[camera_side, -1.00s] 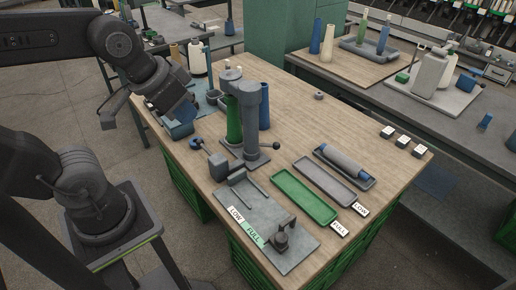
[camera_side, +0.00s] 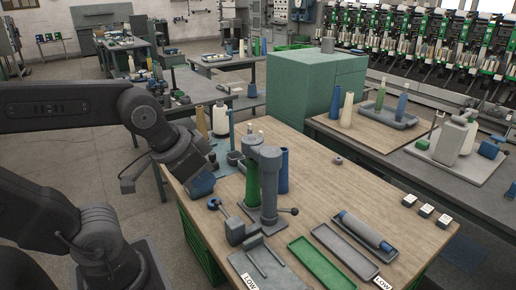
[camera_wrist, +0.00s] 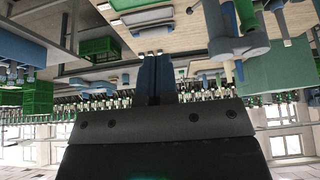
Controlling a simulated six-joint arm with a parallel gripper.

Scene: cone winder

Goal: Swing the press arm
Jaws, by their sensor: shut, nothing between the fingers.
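The grey press (camera_side: 269,190) stands upright on the wooden bench, with a short arm across its top. A lever with a black ball knob (camera_side: 294,211) sticks out to the right at its base. In the wrist view my blue fingers (camera_wrist: 155,78) are side by side, shut and empty.
A blue cone (camera_side: 283,172) stands right behind the press. A blue-knobbed fixture (camera_side: 235,231) is in front. The bench's right middle is mostly clear.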

